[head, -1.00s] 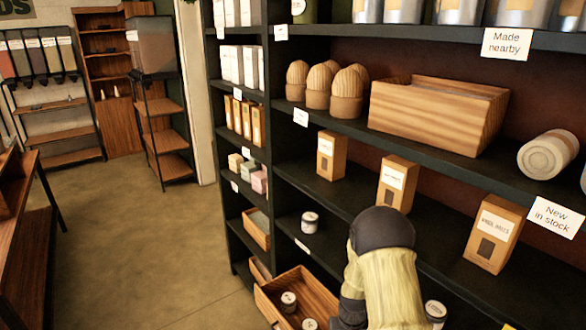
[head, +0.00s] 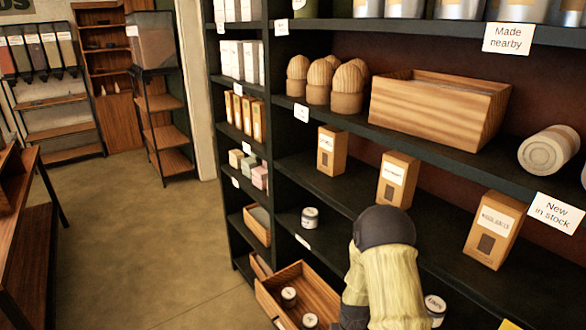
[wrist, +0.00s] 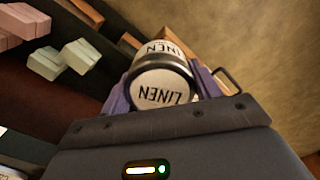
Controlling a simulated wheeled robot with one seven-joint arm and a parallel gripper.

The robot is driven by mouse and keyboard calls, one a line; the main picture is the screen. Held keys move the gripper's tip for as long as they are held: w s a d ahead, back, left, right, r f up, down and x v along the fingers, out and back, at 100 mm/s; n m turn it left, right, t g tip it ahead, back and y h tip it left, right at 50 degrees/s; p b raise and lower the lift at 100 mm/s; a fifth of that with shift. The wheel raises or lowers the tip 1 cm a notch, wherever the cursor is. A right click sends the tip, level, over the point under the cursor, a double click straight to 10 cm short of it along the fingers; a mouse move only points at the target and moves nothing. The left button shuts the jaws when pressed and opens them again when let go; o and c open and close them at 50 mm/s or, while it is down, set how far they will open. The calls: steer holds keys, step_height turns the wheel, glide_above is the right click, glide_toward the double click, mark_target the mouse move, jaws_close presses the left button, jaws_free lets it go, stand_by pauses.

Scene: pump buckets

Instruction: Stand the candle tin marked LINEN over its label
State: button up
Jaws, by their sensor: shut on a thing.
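The candle tin marked LINEN (wrist: 163,93) has a white top with dark letters and a dark rim. It sits between the purple fingers of my gripper (wrist: 160,88), which is shut on it, in the wrist view. In the head view my own arm hides the gripper and any tin in it. Another tin (head: 310,217) stands on the low dark shelf near a white edge label (head: 303,241). A further tin (head: 435,308) shows right of my arm; its lettering is too small to read.
A wooden crate (head: 262,292) at the bottom holds tins (head: 289,296). Kraft boxes (head: 397,180) stand on the shelf above my arm, under a shelf with a wooden box (head: 440,108). Pale and pink boxes (wrist: 45,62) are at left in the wrist view. The floor (head: 150,240) at left is clear.

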steer(key=d, duration=0.7)
steer(key=shift+a, duration=0.1)
